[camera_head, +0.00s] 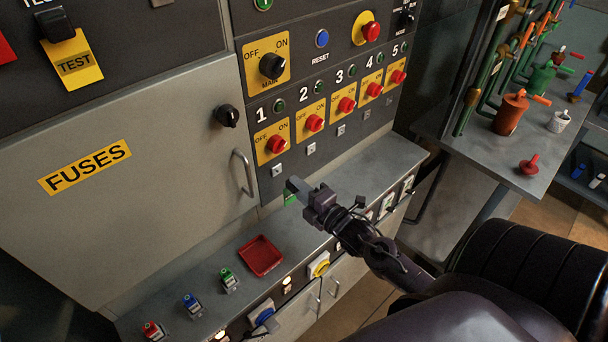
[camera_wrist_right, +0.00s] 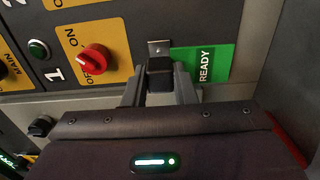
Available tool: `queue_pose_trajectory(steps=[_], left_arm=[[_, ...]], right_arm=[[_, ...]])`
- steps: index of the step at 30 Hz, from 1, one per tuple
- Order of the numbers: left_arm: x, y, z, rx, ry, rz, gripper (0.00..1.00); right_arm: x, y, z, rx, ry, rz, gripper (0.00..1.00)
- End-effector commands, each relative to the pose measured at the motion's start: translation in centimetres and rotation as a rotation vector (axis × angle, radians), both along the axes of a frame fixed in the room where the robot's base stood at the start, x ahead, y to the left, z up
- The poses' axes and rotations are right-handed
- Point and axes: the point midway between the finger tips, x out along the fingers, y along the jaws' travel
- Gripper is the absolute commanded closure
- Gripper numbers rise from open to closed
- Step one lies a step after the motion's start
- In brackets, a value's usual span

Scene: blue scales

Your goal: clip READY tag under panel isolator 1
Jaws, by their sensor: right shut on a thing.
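Panel isolator 1 has a red knob (camera_head: 276,144) on a yellow plate marked OFF and ON; the knob also shows in the right wrist view (camera_wrist_right: 96,59). A small metal bracket (camera_wrist_right: 159,48) sits on the panel under it. In the head view only a green sliver of the tag (camera_head: 289,199) shows behind the fingers. My left gripper is not in view.
A bench (camera_head: 485,150) with valves stands at right.

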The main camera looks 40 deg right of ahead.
Motion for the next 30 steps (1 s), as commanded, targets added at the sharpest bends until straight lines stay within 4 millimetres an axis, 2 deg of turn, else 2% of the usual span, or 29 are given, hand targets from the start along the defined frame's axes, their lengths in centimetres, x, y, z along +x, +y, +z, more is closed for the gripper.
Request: queue_pose_trajectory(steps=[1, 4, 12, 18, 30], left_arm=[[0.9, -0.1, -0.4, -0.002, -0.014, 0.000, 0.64], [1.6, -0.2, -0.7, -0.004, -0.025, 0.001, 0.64], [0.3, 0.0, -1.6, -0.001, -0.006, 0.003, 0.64], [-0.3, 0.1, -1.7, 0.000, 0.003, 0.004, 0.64], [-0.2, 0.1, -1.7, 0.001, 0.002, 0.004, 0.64]], right_arm=[[0.6, 0.1, -0.1, -0.001, -0.003, 0.001, 1.00], [1.5, 0.1, -0.1, -0.001, -0.003, 0.000, 1.00], [3.3, 0.3, -0.1, -0.001, -0.001, 0.000, 1.00], [3.8, 0.3, 0.0, -0.001, 0.000, 0.000, 1.00], [3.8, 0.3, 0.0, -0.001, 0.000, 0.000, 1.00]])
